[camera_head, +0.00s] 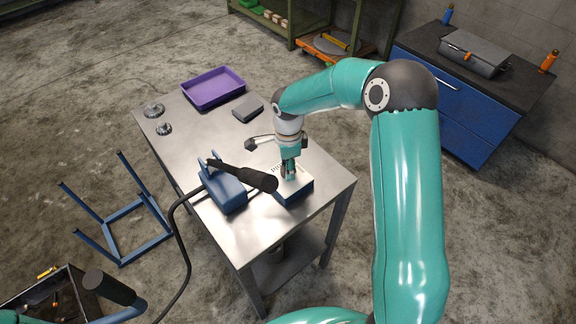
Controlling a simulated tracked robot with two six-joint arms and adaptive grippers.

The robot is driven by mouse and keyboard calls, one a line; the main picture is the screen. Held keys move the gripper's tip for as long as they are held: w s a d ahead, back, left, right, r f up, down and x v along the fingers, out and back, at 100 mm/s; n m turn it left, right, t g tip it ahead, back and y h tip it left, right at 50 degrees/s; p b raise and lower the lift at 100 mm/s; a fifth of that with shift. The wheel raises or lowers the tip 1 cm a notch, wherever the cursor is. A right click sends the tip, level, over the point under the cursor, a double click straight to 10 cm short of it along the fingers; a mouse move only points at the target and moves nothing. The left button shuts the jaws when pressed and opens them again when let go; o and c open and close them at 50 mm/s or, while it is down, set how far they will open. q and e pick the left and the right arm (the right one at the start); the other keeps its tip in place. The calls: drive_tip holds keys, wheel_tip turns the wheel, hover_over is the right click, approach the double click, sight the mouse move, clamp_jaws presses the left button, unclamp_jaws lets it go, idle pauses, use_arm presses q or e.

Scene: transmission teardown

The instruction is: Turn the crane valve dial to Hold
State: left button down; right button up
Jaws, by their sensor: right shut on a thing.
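My right gripper (289,175) points down over the box top and is shut on the small dial there. The dial itself is mostly hidden by the fingers, so its setting cannot be read. My left gripper is not in view.
A blue pump (226,191) with a black-gripped lever stands just left of the box, its hose dropping off the table (190,139). A purple tray (213,89), a grey block (248,108) and metal parts (154,110) lie farther back. A blue frame (120,213) stands left on the floor.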

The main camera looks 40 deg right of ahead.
drive_tip(key=n+b, duration=0.2)
drive_tip(key=n, duration=0.1)
drive_tip(key=shift+w+f+n+b, duration=0.1)
drive_tip(key=shift+n+b, duration=0.2)
drive_tip(key=shift+b, duration=0.05)
drive_tip(key=n+b, duration=0.2)
drive_tip(key=n, duration=0.2)
drive_tip(key=n+b, duration=0.1)
drive_tip(key=n, duration=0.9)
drive_tip(key=shift+r, duration=0.25)
drive_tip(key=o, duration=1.1)
drive_tip(key=shift+f, duration=0.1)
drive_tip(key=shift+o, duration=0.2)
